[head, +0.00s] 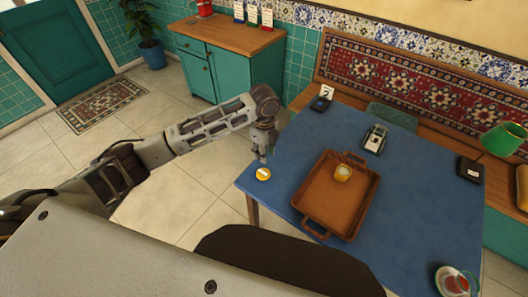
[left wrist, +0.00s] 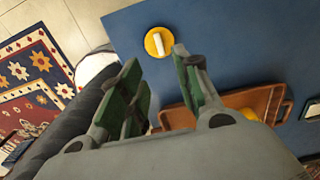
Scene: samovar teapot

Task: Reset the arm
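My left gripper (head: 263,155) hangs fingers-down by the left edge of the blue table (head: 400,195). In the left wrist view its two fingers (left wrist: 156,58) stand apart with nothing between them. A small round yellow piece (head: 263,174) with a white bar on top lies on the table just beyond the fingertips; it also shows in the left wrist view (left wrist: 152,50). It looks apart from the fingers. My right gripper is in neither view.
A brown tray (head: 325,205) with a yellow cup (head: 343,173) stands mid-table. A teal cabinet (head: 232,75) is behind my left arm.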

